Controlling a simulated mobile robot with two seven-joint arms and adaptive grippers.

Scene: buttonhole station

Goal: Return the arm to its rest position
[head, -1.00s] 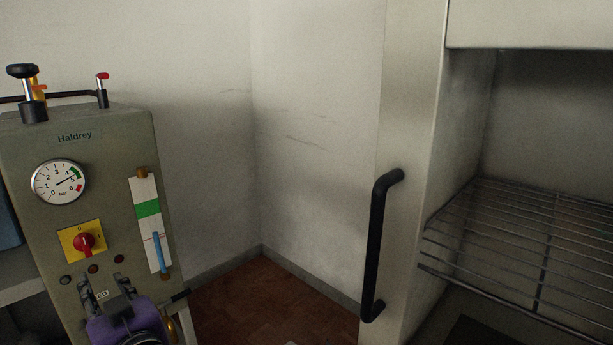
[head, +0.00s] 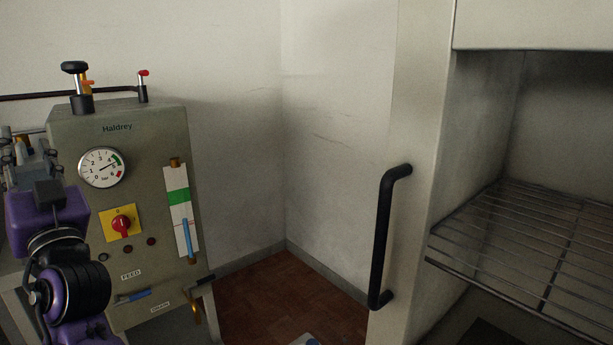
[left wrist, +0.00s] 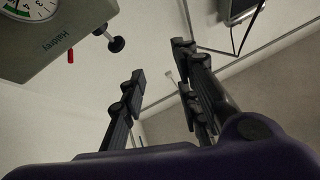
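My left arm, purple with black joints, stands at the left edge of the head view. Its gripper (head: 24,152) is raised in front of the left side of the grey-green Haldrey machine (head: 150,140), pointing away from me. In the left wrist view the two black fingers (left wrist: 160,64) are spread apart with nothing between them. The machine's corner, part of its gauge and a black knob (left wrist: 116,44) show at upper left there, apart from the fingers. My right gripper is not in view.
The machine carries a pressure gauge (head: 101,168), a red switch (head: 123,223), a sight glass (head: 182,212) and a brass lever (head: 193,306). At right stands a pale cabinet with a black handle (head: 388,240) and wire rack (head: 530,240). Brown floor (head: 280,290) lies between.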

